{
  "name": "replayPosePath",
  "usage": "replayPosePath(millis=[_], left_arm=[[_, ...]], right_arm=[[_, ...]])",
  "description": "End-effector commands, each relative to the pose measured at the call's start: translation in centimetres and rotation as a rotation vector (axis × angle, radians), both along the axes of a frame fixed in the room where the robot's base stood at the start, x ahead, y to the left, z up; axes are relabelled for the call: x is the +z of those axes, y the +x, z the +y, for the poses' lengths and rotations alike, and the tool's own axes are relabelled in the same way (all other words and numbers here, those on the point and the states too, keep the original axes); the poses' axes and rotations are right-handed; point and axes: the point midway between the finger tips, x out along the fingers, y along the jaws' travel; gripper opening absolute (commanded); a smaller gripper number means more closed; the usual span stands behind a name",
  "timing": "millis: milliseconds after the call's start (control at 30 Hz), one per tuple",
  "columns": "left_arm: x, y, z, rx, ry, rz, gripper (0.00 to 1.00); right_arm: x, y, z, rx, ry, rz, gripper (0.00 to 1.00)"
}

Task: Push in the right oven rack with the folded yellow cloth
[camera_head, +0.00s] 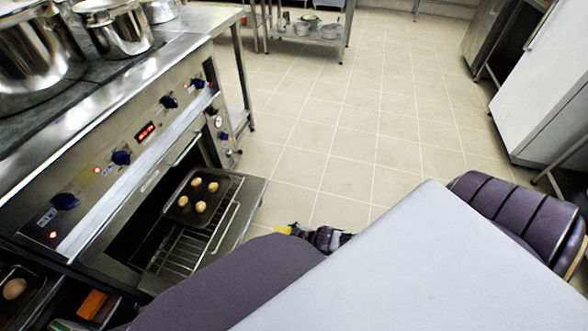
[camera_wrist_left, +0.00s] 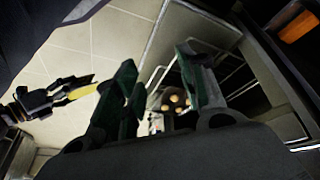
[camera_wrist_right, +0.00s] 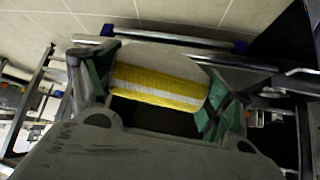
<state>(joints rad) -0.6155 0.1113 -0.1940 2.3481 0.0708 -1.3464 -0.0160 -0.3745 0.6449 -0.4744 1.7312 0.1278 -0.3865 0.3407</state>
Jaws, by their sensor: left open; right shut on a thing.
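The oven (camera_head: 150,150) stands at the left of the head view with its door (camera_head: 250,192) folded down. A wire oven rack (camera_head: 180,255) sticks out over the door. A dark baking tray (camera_head: 176,212) with several round buns lies at its far part. My right gripper (camera_head: 322,237) is right of the door, partly hidden by my arm. It is shut on the folded yellow cloth (camera_wrist_right: 158,87), held between both fingers. The cloth (camera_wrist_left: 82,92) also shows in the left wrist view. My left gripper (camera_wrist_left: 157,78) is open and empty, with rack bars beyond it. Cloth and rack look apart.
Pots (camera_head: 113,27) stand on the stove top above the oven knobs. Another tray (camera_head: 12,290) with a bun and an orange item (camera_head: 92,304) sit low at the left. The tiled floor (camera_head: 340,130) is clear. A white cabinet (camera_head: 545,85) stands at the right.

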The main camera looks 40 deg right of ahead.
Motion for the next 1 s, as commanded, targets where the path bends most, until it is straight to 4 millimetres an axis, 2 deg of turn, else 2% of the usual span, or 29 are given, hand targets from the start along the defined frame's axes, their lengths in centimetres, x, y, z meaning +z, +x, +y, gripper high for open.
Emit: replayPosePath(millis=[233, 600, 1000], left_arm=[[-0.1, -0.5, 0.2, 0.000, 0.010, 0.022, 0.41], [-0.4, -1.1, 0.5, -0.002, 0.023, 0.055, 0.41], [-0.5, -1.5, 0.6, -0.001, 0.027, 0.070, 0.41]], right_arm=[[1.5, 2.4, 0.7, 0.077, 0.006, -0.017, 0.49], [3.5, 5.1, 1.5, 0.187, 0.020, -0.042, 0.49], [4.4, 6.1, 1.8, 0.263, 0.045, -0.080, 0.49]])
